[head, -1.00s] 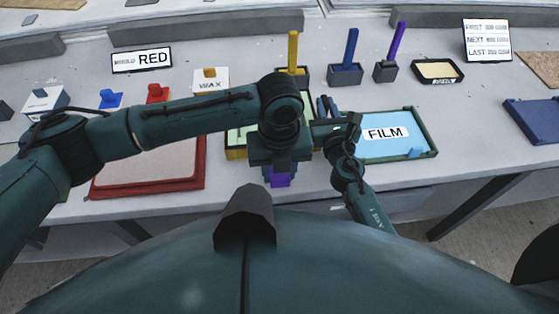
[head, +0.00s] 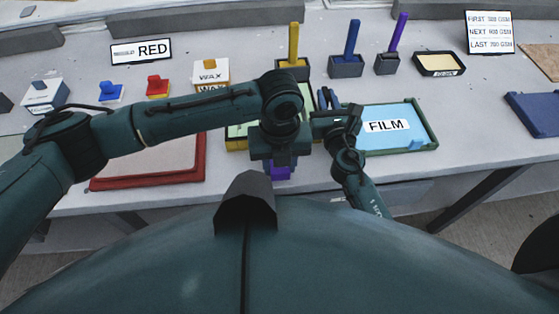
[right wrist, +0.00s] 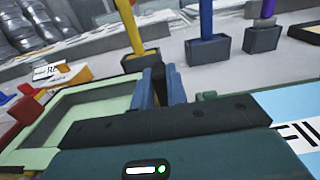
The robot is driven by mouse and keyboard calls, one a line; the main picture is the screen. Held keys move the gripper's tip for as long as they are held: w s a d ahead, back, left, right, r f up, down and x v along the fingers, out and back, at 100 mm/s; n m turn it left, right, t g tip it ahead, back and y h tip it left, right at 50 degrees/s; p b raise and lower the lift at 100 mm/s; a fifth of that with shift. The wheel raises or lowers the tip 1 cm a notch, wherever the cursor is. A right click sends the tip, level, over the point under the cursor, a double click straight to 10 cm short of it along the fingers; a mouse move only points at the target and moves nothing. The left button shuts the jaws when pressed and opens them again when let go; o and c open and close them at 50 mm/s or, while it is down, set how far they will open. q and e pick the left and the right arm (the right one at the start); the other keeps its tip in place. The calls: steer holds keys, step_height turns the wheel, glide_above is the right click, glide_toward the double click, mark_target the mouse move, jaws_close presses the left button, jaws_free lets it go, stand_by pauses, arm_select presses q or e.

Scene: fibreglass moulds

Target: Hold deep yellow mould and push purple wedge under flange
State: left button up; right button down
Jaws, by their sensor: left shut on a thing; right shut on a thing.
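The deep yellow mould (head: 236,146) sits on the bench near its front edge, with yellow sides and a pale green inside; my left arm covers much of it. In the right wrist view, a pale green tray surface (right wrist: 85,105) lies left of the fingers. My left gripper (head: 280,159) points down at the mould's front side, shut on the purple wedge (head: 280,173). Whether the wedge touches the flange is hidden. My right gripper (head: 328,100) is at the mould's right side. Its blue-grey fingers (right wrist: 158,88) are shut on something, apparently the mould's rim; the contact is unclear.
A blue FILM tray (head: 408,140) lies close on the right, and a red-rimmed mould (head: 150,178) on the left. Yellow (head: 293,45), blue (head: 351,40) and purple (head: 399,32) handles stand in holders behind. A WAX box (head: 211,76) stands at back left.

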arm_select(q)
steer(key=shift+w, duration=0.6)
stand_by(0.9)
steer(key=shift+s+f, duration=0.1)
steer(key=shift+s, duration=0.55)
stand_by(0.7)
steer(key=shift+w, duration=0.55)
stand_by(0.8)
steer(key=shift+s+f, duration=0.25)
steer(key=shift+s, duration=0.5)
stand_by(0.5)
steer(key=shift+w+a, duration=0.1)
steer(key=shift+w, duration=0.5)
stand_by(0.5)
steer(key=o, duration=1)
steer(key=shift+w+r, duration=0.1)
steer(key=shift+r, duration=0.05)
steer(key=shift+o, duration=0.2)
steer(key=shift+r, duration=0.1)
